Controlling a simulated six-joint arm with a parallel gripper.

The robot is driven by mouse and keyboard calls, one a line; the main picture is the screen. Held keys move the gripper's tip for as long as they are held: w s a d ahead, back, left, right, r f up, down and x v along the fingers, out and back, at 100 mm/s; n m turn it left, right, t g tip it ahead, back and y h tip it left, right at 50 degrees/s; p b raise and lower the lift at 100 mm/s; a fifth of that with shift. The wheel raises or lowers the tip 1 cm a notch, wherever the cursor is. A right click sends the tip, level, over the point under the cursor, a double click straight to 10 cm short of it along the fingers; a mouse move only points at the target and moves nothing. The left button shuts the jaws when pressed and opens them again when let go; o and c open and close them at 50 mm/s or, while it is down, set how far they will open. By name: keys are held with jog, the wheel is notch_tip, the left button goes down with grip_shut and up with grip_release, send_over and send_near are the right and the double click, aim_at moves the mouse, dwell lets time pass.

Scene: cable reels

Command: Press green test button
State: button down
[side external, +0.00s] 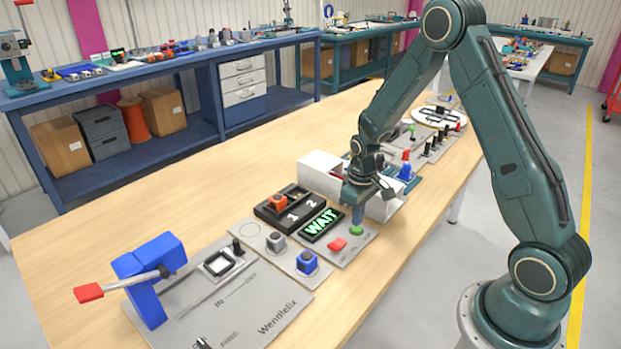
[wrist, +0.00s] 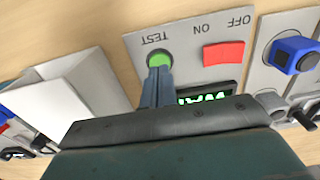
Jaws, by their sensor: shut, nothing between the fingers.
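The green test button (side external: 356,230) sits on a grey panel near the table's front edge. In the wrist view the green button (wrist: 159,61) lies beside the label TEST. My gripper (side external: 357,216) points down with its fingers shut and empty, their tips right at the button. In the wrist view my gripper's fingertips (wrist: 160,72) overlap the button's near edge. I cannot tell whether they touch it or hover just above. The display (side external: 321,225) on the same panel reads WAIT in green.
A red rocker switch (side external: 338,244) marked ON and OFF is on the same panel. A blue block (side external: 307,262) stands to its left. A white open box (side external: 322,172) stands close behind my gripper. A blue lever press (side external: 150,270) is at the left; bare table lies behind it.

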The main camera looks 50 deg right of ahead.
aim_at(356, 228)
jog(key=shift+r, duration=2.75)
